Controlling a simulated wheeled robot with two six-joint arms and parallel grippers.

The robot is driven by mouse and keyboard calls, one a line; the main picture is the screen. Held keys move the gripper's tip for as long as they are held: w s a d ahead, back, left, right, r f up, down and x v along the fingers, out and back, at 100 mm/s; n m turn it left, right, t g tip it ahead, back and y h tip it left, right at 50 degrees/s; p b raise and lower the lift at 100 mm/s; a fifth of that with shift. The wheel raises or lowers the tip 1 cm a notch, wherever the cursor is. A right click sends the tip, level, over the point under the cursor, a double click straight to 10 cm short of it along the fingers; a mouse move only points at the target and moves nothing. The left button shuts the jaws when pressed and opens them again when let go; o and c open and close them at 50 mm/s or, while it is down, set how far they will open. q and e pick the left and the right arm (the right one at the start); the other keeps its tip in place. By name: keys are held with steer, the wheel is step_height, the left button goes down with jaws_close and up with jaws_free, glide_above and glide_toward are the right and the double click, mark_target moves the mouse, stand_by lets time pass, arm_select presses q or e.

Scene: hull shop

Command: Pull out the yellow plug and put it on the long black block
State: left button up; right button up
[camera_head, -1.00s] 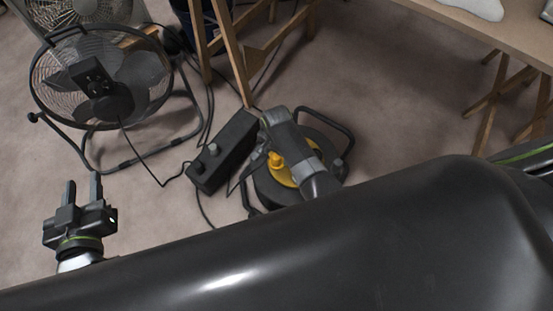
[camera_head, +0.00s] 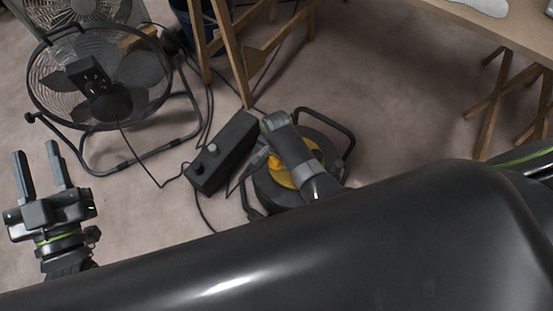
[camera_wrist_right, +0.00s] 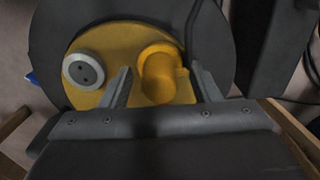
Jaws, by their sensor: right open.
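The yellow plug (camera_wrist_right: 160,76) sits upright in the yellow face of the round black cable reel (camera_wrist_right: 205,30). It also shows in the head view (camera_head: 274,163), partly covered by my right arm. My right gripper (camera_wrist_right: 163,84) is open, with one finger on each side of the plug; I cannot tell whether they touch it. The long black block (camera_head: 235,143) lies on the floor left of the reel, with a light grey plug (camera_head: 211,149) and a dark one on its near part. My left gripper (camera_head: 36,152) is open and empty at the far left.
A grey round plug (camera_wrist_right: 84,70) sits beside the yellow one on the reel. A black floor fan (camera_head: 100,85) stands at the upper left. Wooden trestle legs (camera_head: 230,55) stand behind the block, with cables around it. Floor right of the reel is clear.

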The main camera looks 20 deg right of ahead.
steer(key=shift+p, duration=0.65)
stand_by(0.9)
steer(key=shift+c, duration=0.3)
jaws_close()
steer(key=shift+r+p, duration=3.05)
steer(key=shift+p, duration=0.25)
